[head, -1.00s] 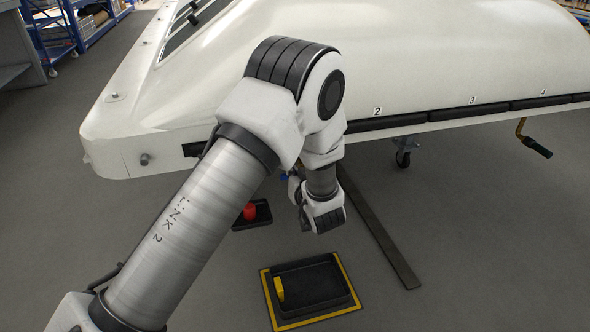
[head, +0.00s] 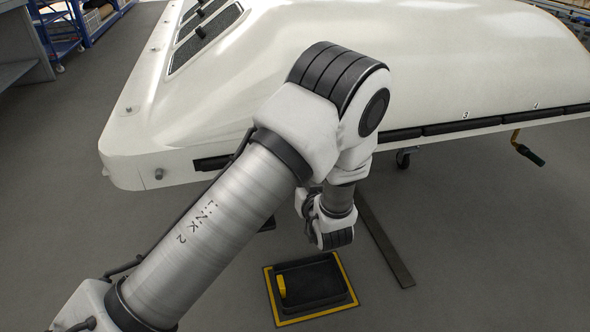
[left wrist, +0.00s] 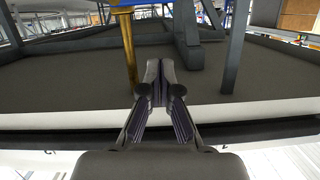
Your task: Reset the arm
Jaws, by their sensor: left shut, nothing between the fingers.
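My left arm (head: 225,220) reaches from the lower left of the head view to the middle, bent at the elbow, with its wrist (head: 335,225) hanging down in front of the white housing (head: 450,65). The left gripper is hidden behind the arm in the head view. In the left wrist view its two dark fingers (left wrist: 160,72) are together and empty, with no object between the tips. My right arm does not show.
A black tray (head: 335,296) with a yellow border and a yellow item (head: 281,286) lies on the floor. A long dark bar (head: 388,245) lies beside it. A crank handle (head: 528,152) hangs from the housing's right side. The floor at lower right is clear.

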